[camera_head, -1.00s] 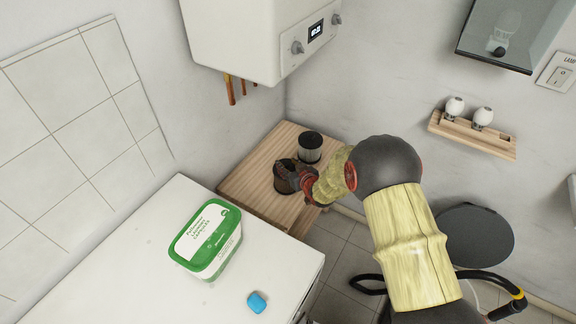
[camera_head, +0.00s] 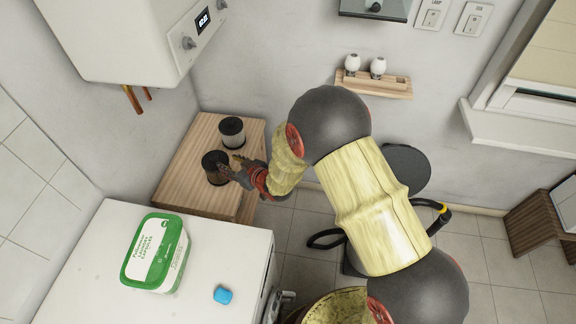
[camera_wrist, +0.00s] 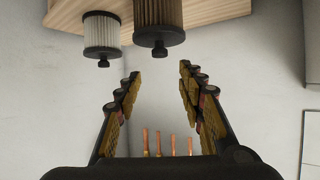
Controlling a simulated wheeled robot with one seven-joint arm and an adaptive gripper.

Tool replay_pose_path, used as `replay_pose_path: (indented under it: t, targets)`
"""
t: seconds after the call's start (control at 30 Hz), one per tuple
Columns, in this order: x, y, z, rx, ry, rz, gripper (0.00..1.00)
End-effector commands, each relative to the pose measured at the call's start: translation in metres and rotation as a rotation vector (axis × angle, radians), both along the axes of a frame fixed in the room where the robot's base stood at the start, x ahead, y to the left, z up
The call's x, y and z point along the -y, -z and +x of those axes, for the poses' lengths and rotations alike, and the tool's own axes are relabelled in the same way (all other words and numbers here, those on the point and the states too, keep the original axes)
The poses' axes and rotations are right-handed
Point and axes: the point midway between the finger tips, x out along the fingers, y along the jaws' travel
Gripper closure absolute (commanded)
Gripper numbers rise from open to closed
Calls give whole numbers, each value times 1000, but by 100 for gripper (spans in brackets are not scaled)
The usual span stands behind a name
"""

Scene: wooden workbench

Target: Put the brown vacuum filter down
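The brown vacuum filter (camera_head: 214,168) stands upright on the small wooden bench (camera_head: 183,155), near its right front part. In the wrist view the brown filter (camera_wrist: 160,20) shows pleated brown sides and a dark cap with a knob; this view looks upside down. My gripper (camera_head: 231,168) is just to the right of the filter in the head view. In the wrist view my gripper (camera_wrist: 159,74) has its two fingers spread wide with nothing between them. The brown filter is beyond the fingertips and looks apart from them.
A white filter (camera_head: 232,132) stands on the bench behind the brown one. A white appliance (camera_head: 225,255) in front carries a green-and-white tub (camera_head: 155,252) and a blue capsule (camera_head: 222,295). A white boiler (camera_head: 125,40) hangs above on the left.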

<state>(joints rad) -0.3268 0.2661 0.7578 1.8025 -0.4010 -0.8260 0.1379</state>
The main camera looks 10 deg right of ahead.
Motion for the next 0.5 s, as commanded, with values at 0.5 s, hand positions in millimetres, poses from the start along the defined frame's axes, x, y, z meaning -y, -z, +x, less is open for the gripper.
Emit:
replay_pose_path:
  t: [0.5]
  targets:
    - [107,-126,7,-82,227,-149,61]
